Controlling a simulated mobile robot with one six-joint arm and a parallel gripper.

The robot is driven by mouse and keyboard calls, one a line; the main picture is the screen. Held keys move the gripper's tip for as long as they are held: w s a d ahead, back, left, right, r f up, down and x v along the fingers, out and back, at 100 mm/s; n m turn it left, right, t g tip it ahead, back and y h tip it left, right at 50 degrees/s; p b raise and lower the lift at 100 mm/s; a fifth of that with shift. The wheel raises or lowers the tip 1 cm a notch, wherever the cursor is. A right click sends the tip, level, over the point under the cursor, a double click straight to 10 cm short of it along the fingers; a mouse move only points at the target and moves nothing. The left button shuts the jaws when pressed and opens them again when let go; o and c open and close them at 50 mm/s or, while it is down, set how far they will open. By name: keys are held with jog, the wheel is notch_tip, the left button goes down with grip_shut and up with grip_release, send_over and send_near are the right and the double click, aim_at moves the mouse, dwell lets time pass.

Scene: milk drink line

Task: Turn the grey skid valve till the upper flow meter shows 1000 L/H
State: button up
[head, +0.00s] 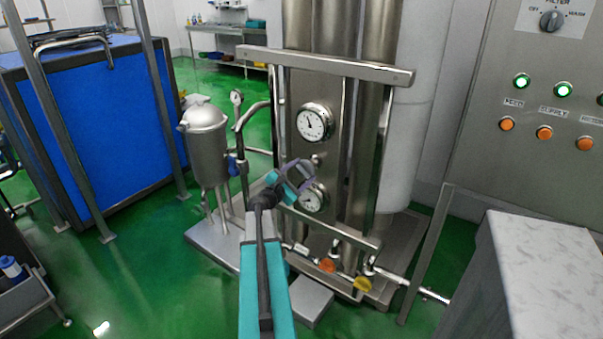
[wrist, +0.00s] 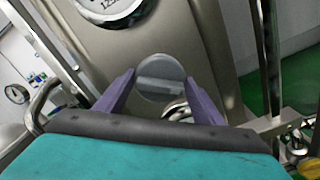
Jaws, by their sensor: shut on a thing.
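The grey skid valve (wrist: 160,70) is a round knob with a raised bar across its face, on the steel panel. My gripper (wrist: 160,84) has its two purple fingers on either side of the knob, shut on it. In the head view my gripper (head: 303,172) is at the panel, between the two gauges. The upper flow meter (head: 314,122) is a round white dial above it. Its dark needle points up and slightly left; the numbers are too small to read. In the wrist view only the bottom of that dial (wrist: 113,8) shows.
The lower gauge (head: 312,198) sits just below my gripper, partly covered. A steel bar (head: 330,66) crosses above the panel. Orange (head: 328,265) and yellow (head: 363,284) valve handles are low on the skid. A steel vessel (head: 206,146) stands left; a control cabinet (head: 500,75) stands right.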

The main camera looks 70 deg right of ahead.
jog(key=shift+r, duration=0.1)
dwell(0.4)
jog(key=o, duration=0.8)
jog(key=shift+d, duration=0.1)
jog(key=shift+a, duration=0.2)
jog(key=b+v, duration=0.1)
jog(key=v, duration=1.2)
jog(key=shift+w+a+b, duration=0.1)
jog(key=shift+a+b, duration=0.15)
jog(key=shift+b, duration=0.15)
